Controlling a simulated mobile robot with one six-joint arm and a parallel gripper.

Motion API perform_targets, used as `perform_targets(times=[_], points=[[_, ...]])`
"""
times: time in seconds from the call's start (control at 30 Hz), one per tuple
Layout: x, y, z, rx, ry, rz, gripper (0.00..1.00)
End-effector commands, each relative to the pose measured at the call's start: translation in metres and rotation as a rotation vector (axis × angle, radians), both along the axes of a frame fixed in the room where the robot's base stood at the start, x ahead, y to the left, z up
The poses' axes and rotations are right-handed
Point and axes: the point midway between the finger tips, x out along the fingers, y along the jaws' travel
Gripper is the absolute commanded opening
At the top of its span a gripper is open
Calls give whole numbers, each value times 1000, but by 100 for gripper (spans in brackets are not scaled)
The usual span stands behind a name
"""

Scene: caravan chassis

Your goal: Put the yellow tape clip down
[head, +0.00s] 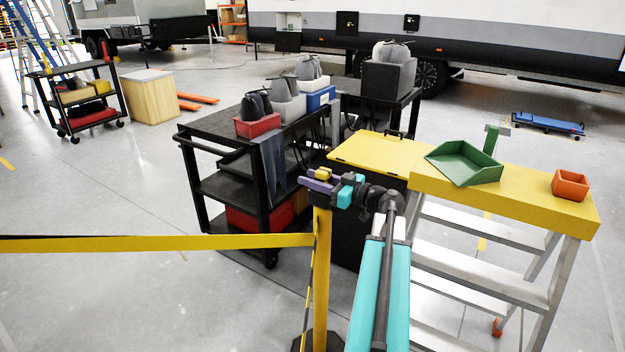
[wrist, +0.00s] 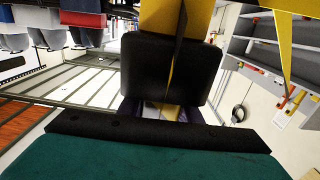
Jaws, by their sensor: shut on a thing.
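My gripper (head: 320,185), with purple fingers on a teal and black wrist, is shut on the yellow tape clip (head: 323,174), whose small yellow part shows between and above the fingers. It is at the top of a yellow post (head: 321,270); whether the clip touches the post I cannot tell. A thin yellow-and-black strip (head: 311,270) hangs down beside the post. A wide yellow tape (head: 150,243) runs from the post to the left edge. In the wrist view a black finger block (wrist: 170,70) hides most of the grip, with yellow (wrist: 160,15) beyond it.
A yellow-topped step platform (head: 520,188) at right holds a green tray (head: 465,163) and an orange bin (head: 570,186). A yellow board (head: 380,152) lies just behind my gripper. A black cart (head: 215,125) with several bins stands behind left.

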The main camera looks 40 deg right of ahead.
Motion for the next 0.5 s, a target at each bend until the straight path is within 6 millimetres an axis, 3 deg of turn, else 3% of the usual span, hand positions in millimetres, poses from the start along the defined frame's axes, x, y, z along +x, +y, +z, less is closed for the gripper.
perform_targets(times=[0.17,0.2,0.27,0.5], points=[[0,0,-3,0,0,0,9],[0,0,-2,0,0,0,38],[0,0,-2,0,0,0,48],[0,0,-2,0,0,0,50]])
